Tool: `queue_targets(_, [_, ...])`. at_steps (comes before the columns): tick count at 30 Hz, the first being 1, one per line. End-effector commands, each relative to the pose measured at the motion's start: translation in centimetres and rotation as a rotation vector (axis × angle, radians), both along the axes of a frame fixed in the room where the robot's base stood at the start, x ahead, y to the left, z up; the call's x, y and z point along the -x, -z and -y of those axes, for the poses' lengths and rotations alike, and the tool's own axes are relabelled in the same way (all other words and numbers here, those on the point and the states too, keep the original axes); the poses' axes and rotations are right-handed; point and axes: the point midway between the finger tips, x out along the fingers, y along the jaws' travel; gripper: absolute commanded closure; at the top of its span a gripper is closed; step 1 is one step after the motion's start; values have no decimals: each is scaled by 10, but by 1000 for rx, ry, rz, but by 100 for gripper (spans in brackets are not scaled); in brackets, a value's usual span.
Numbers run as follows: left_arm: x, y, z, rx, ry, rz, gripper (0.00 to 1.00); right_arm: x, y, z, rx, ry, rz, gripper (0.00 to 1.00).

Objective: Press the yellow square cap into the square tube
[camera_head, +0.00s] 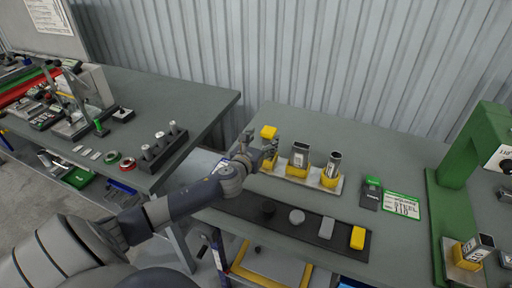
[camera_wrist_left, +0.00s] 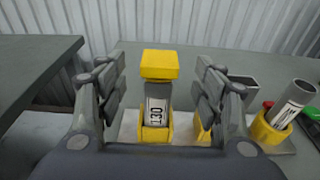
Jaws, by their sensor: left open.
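The yellow square cap (camera_wrist_left: 160,65) sits at the top of the square tube (camera_wrist_left: 157,98), which is labelled 130 and stands upright in a yellow holder (camera_wrist_left: 155,134). How deep the cap sits is not clear. In the head view the cap (camera_head: 268,132) shows above my left gripper (camera_head: 262,152), which hides most of this tube. My left gripper is open, and in the wrist view its fingers (camera_wrist_left: 160,90) stand on both sides of the cap and tube, with gaps. My right gripper is not in view.
A rectangular tube (camera_head: 300,156) and a round tube (camera_head: 334,161) stand in yellow holders just right. A black mat (camera_head: 282,233) in front carries several caps, including a yellow one (camera_head: 357,237). A green-topped block (camera_head: 371,187) and green press frame (camera_head: 462,150) are farther right.

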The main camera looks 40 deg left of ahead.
Motion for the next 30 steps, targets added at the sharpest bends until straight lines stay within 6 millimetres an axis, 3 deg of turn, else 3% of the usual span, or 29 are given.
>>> queue_targets(3, [21,-2,5,-1,0,-3,38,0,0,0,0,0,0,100])
queue_targets(9, [44,-6,10,0,0,-2,38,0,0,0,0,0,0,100])
queue_targets(23, [53,-9,12,1,-1,-1,38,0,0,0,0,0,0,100])
queue_targets(30, [40,-22,30,29,61,45,92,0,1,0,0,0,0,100])
